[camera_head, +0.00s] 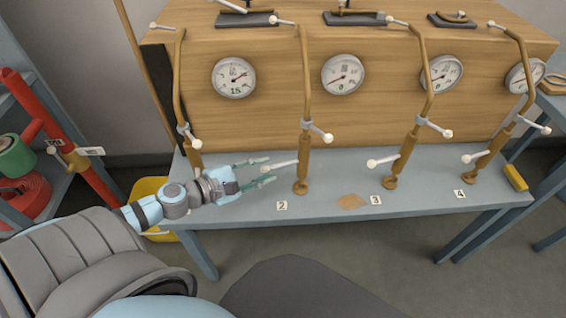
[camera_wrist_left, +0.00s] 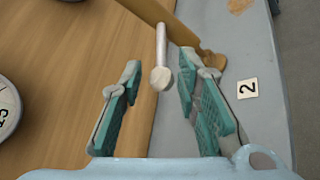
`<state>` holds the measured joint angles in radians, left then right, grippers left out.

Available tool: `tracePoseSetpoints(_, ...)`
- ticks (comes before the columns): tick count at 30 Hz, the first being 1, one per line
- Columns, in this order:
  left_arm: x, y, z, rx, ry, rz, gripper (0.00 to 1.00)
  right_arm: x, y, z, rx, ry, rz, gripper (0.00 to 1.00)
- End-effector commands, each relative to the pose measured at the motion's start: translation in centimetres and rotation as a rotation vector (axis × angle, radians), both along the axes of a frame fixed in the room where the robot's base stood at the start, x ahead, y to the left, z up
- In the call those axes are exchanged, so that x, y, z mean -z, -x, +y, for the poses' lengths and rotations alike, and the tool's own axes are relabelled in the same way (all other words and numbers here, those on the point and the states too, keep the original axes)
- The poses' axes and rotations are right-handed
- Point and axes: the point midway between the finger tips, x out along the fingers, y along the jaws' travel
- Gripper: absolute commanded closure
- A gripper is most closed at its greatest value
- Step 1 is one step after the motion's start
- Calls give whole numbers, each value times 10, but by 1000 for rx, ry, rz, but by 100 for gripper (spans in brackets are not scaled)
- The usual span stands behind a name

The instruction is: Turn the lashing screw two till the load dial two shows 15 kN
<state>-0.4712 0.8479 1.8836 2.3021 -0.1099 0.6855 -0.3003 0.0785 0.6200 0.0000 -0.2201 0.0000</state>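Lashing screw two (camera_head: 303,160) is a brown upright rod behind the "2" label (camera_head: 282,206), with white-tipped levers. Its lower white lever (camera_head: 285,164) points left toward my left gripper (camera_head: 271,170). In the left wrist view the open gripper (camera_wrist_left: 155,97) has the lever's round white end (camera_wrist_left: 161,78) between its two teal-padded fingers, with gaps on both sides. The screw's brown body (camera_wrist_left: 180,32) is beyond the fingertips. The second dial from the left (camera_head: 343,74), right of the screw's upper rod, is white; its reading is too small to tell. My right gripper is not in view.
Similar screws stand to the left and right (camera_head: 403,155) along the grey bench (camera_head: 330,207). A wooden crate (camera_head: 280,110) with several dials stands behind.

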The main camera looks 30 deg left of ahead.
Motion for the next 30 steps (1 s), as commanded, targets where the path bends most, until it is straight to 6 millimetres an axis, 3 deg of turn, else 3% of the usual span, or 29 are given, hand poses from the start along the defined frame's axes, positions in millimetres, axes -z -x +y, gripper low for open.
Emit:
tracePoseSetpoints(11, 1, -21, -8, -1, 1, -6, 70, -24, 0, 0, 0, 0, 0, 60)
tracePoseSetpoints(20, 17, -63, -24, 1, -1, -3, 70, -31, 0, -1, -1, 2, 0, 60)
tracePoseSetpoints(30, 19, -67, -27, 4, -2, 0, 72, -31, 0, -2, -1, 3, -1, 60)
